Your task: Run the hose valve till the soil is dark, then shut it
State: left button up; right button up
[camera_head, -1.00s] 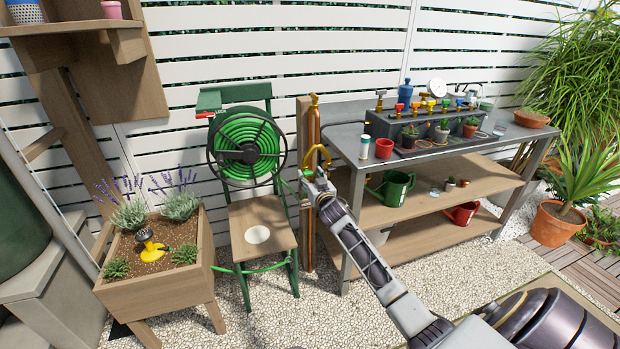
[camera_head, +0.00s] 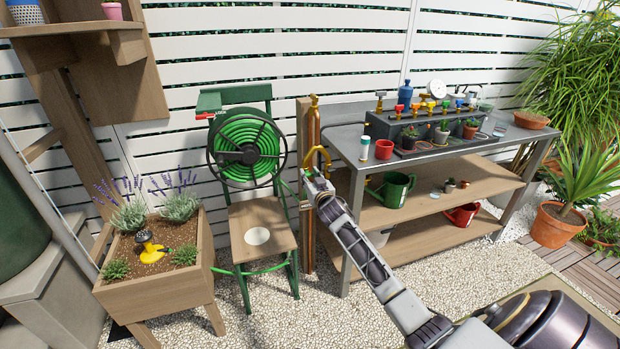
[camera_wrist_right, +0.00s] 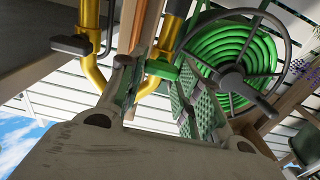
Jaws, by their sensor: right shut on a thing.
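The brass tap pipe (camera_head: 317,155) rises on a wooden post beside the green hose reel. My right gripper (camera_head: 314,180) is at its lower part. In the right wrist view, my right gripper (camera_wrist_right: 146,82) is shut on the green valve lever (camera_wrist_right: 162,70) by the gold pipe; its fingers partly hide the lever. The soil (camera_head: 178,234) in the wooden planter looks medium brown, and I cannot tell how wet it is. A yellow sprinkler (camera_head: 152,254) with a dark top stands on it. My left gripper is not in view.
A second gold tap with a dark lever (camera_wrist_right: 72,45) is close by in the wrist view. The potting bench (camera_head: 355,140) stands close on the right. Gravel (camera_head: 300,315) in front is open.

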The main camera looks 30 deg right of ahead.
jog(key=shift+n, duration=0.4)
jog(key=shift+r+n+p, duration=0.1)
jog(key=shift+n+p, duration=0.3)
jog(key=shift+p, duration=0.25)
jog(key=shift+a+n+p, duration=0.1)
jog(key=shift+n+p, duration=0.35)
jog(key=shift+n, duration=0.25)
jog(key=n+p, duration=0.2)
jog(key=n, duration=0.2)
jog(key=shift+a, duration=0.1)
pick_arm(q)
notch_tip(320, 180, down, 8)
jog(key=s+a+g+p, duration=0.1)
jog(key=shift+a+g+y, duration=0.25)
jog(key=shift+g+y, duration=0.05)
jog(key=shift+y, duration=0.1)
pick_arm(e)
jog(key=shift+a+f+n, duration=0.1)
jog(key=shift+f+n, duration=0.1)
jog(key=shift+n, duration=2.55)
jog(key=shift+a+f+n, duration=0.1)
jog(key=shift+f+n, duration=0.1)
jog(key=shift+n, duration=2.55)
